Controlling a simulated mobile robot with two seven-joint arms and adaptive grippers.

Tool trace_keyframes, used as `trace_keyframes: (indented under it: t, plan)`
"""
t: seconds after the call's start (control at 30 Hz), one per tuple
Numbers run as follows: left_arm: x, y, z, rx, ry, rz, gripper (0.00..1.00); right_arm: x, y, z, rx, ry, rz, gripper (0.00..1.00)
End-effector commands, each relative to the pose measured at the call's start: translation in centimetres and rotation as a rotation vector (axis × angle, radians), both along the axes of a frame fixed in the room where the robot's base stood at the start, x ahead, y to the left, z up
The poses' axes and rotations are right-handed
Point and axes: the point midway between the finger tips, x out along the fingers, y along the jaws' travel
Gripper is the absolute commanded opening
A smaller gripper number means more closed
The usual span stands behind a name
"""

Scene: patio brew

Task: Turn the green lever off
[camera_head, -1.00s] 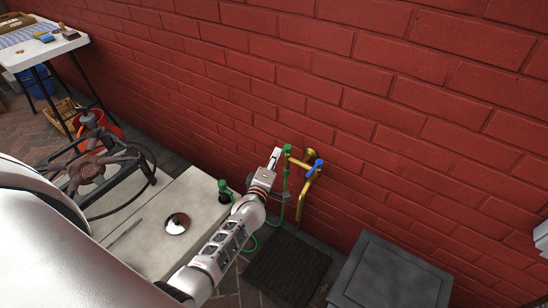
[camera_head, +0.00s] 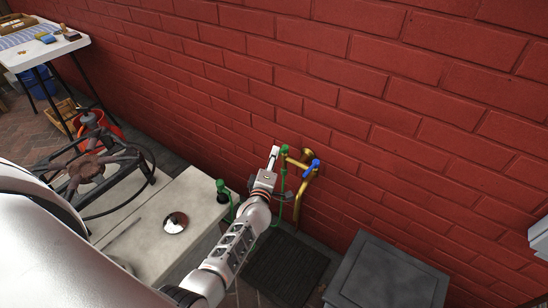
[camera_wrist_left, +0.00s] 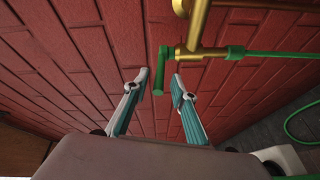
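The green lever (camera_head: 284,149) is on a brass tap (camera_head: 305,160) at the red brick wall. My left gripper (camera_head: 279,170) is right beside it in the head view. In the left wrist view the green lever (camera_wrist_left: 160,72) is a short green bar just ahead of the fingertips, lined up with the gap between them. The left gripper (camera_wrist_left: 159,83) is open, with nothing between its fingers closer in. Whether a finger touches the lever I cannot tell. A blue lever (camera_head: 312,168) sits on the tap's other branch.
A green hose (camera_wrist_left: 285,53) runs from the tap branch. A dark grey box (camera_head: 385,275) stands at lower right, and a dark mat (camera_head: 285,265) lies below the tap.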

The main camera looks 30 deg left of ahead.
Motion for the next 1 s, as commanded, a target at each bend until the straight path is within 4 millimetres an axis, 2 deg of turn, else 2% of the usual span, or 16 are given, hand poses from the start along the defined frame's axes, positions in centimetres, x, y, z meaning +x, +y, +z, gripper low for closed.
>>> trace_keyframes:
  t: [0.27, 0.43, 0.57, 0.8, 1.0]
  plan:
    - [0.1, -0.2, 0.1, 0.0, -0.001, -0.002, 0.26, -0.1, 0.0, -0.1, 0.0, 0.003, 0.0, 0.4]
    - [-0.9, -0.4, 0.1, 0.0, -0.001, -0.002, 0.26, -0.2, 0.0, -0.2, 0.0, 0.004, 0.0, 0.4]
    - [-3.0, -1.0, 0.1, -0.001, 0.0, -0.003, 0.26, -0.1, 0.0, -0.2, 0.0, 0.004, 0.0, 0.4]
    - [-7.7, -2.1, 0.3, -0.001, 0.0, -0.002, 0.26, -0.1, 0.0, -0.1, 0.0, 0.004, -0.001, 0.4]
    - [-10.5, -2.7, 0.4, 0.0, 0.0, -0.001, 0.26, -0.1, 0.0, -0.1, 0.0, 0.003, -0.001, 0.4]
